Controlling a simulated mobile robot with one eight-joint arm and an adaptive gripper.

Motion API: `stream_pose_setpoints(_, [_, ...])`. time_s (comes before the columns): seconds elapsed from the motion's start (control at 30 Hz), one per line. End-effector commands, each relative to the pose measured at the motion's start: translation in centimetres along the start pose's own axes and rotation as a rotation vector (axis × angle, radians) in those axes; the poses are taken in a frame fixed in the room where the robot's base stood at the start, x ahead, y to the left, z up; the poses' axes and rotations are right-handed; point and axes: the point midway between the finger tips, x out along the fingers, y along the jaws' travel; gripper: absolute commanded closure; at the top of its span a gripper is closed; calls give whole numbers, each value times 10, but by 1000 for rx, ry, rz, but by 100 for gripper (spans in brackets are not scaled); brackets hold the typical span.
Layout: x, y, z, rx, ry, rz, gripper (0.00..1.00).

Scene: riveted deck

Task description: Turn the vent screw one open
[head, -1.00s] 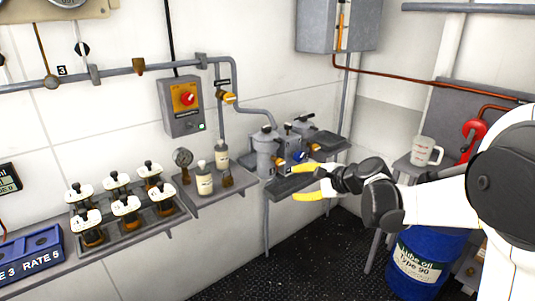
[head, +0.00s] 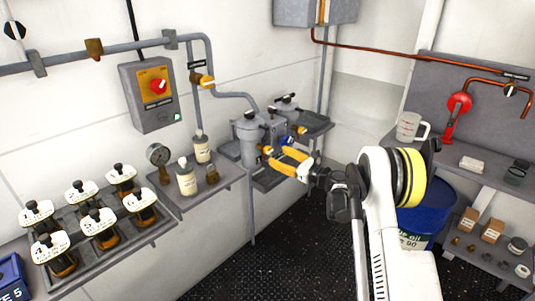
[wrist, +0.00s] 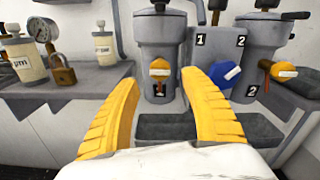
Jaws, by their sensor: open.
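Two grey filter housings stand side by side at the wall. The left housing (head: 246,138) also shows in the wrist view (wrist: 160,35), left of the block marked 1 and 2 (wrist: 214,45). A yellow-orange knob (wrist: 159,67) with a pale mark is on its front. A dark knob (wrist: 160,5) tops the left housing, cut off by the frame. I cannot tell which knob is the vent screw. My gripper (head: 275,156) is open and empty in front of the left housing. In the wrist view its yellow fingers (wrist: 160,74) flank the front knob, without visible contact.
A blue knob (wrist: 224,73) is close beside the right finger. The right housing (wrist: 262,35) has an orange-handled knob (wrist: 278,70). Grey trays (wrist: 165,127) lie below. A shelf with bottles (head: 187,178) and a gauge (head: 158,155) is at left.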

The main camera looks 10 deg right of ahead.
Motion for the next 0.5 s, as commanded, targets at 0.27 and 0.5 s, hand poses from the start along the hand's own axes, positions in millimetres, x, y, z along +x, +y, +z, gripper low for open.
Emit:
stream_pose_setpoints(0.27, [48,1,-2,-1,0,1,46])
stream_pose_setpoints(0.5, [60,0,0,-2,1,0,46])
